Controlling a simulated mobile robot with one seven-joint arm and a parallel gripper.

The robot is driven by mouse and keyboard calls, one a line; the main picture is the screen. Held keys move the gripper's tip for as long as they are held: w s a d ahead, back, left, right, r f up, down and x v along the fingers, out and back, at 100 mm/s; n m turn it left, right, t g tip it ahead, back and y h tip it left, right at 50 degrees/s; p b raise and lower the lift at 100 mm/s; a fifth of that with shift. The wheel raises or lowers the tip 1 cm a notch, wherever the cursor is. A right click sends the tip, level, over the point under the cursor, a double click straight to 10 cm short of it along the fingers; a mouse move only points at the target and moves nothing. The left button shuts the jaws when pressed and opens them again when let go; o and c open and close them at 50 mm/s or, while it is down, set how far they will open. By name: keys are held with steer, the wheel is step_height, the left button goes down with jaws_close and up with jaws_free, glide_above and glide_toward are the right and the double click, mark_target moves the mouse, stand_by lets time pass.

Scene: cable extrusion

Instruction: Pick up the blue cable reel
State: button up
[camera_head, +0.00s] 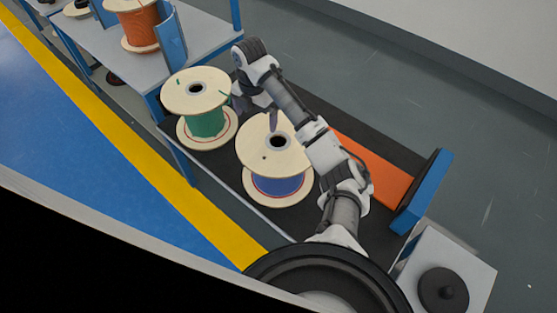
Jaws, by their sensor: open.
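The blue cable reel (278,186) stands upright on a dark flat surface (232,184) in the middle of the head view. It has pale round flanges with a dark centre hole and blue cable wound between them. My gripper (257,108) points down at the far left edge of the reel's top flange, between it and the green reel. Its jaws are open and hold nothing that I can see. The fingertips are small and partly hidden, so I cannot tell whether they touch the flange. My arm passes over the reel's right side.
A green cable reel (207,123) stands close behind and left of the blue one. An orange panel (372,170) and a blue upright piece (422,190) lie to the right. A table (206,38) at the back left bears an orange reel (138,27). Grey floor is clear at the upper right.

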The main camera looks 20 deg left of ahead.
steer(key=shift+s+d+f+p, duration=0.1)
steer(key=shift+f+p, duration=0.3)
steer(key=shift+f, duration=1.4)
steer(key=shift+s+d+f+p, duration=0.1)
steer(key=shift+f+p, duration=0.25)
steer(key=shift+f, duration=1.4)
steer(key=c, duration=1.6)
steer(key=shift+a, duration=0.1)
steer(key=shift+c, duration=0.9)
steer(key=shift+r, duration=0.15)
